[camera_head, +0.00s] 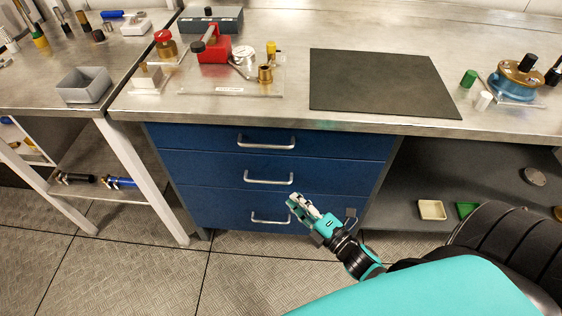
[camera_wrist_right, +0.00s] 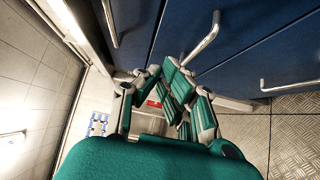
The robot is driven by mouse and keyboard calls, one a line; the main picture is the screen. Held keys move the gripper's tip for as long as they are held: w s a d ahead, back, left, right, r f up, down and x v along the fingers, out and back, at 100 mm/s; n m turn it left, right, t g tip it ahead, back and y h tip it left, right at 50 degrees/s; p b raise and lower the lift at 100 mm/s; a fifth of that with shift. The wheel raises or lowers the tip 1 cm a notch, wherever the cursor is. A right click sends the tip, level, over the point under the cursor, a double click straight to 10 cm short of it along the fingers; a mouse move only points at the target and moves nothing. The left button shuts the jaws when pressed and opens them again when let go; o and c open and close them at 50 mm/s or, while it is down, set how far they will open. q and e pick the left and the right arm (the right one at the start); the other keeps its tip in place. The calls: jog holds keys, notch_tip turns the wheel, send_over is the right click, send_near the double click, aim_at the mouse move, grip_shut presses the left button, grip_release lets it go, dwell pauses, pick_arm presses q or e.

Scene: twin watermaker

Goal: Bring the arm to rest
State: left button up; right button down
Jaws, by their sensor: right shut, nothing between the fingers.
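My right gripper (camera_head: 299,204) shows in the head view in front of the lower blue drawers, with its arm coming in from the lower right. It is shut and empty. In the right wrist view its teal finger pads (camera_wrist_right: 173,88) come together in the middle of the picture. Blue drawers with metal handles stand close by in that view. I cannot tell the exact gap between the gripper and the bottom drawer handle (camera_head: 270,218). My left gripper is in neither view.
The blue drawer unit (camera_head: 225,172) is under the steel workbench (camera_head: 300,118). A dark mat (camera_head: 385,82), a red device (camera_head: 212,50) and a blue and brass part (camera_head: 517,82) are on the bench. A grey bin (camera_head: 84,86) is on the left table. The floor (camera_head: 235,268) at lower left is clear.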

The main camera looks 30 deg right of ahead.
jog(key=s+f+m+g+h+p, duration=0.15)
jog(key=s+f+m+g, duration=0.3)
jog(key=f, duration=0.75)
jog(key=s+f+m+g+h+p, duration=0.1)
jog(key=s+f+m+g+p, duration=0.15)
jog(key=s+f+m, duration=0.6)
pick_arm(q)
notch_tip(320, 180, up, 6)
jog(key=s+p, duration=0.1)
jog(key=p, duration=0.1)
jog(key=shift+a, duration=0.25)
pick_arm(e)
jog(key=s+a+f+m+g, duration=0.1)
jog(key=s+f+m+g, duration=0.1)
jog(key=s+f+g, duration=0.2)
jog(key=s+a+f+m+g, duration=0.1)
jog(key=s+f+g, duration=0.4)
jog(key=s+f, duration=0.6)
jog(key=s+m+h, duration=0.1)
jog(key=s, duration=0.4)
jog(key=shift+a+m+g, duration=0.15)
jog(key=shift+m+g, duration=0.15)
jog(key=shift+m, duration=0.1)
jog(key=shift+f, duration=0.1)
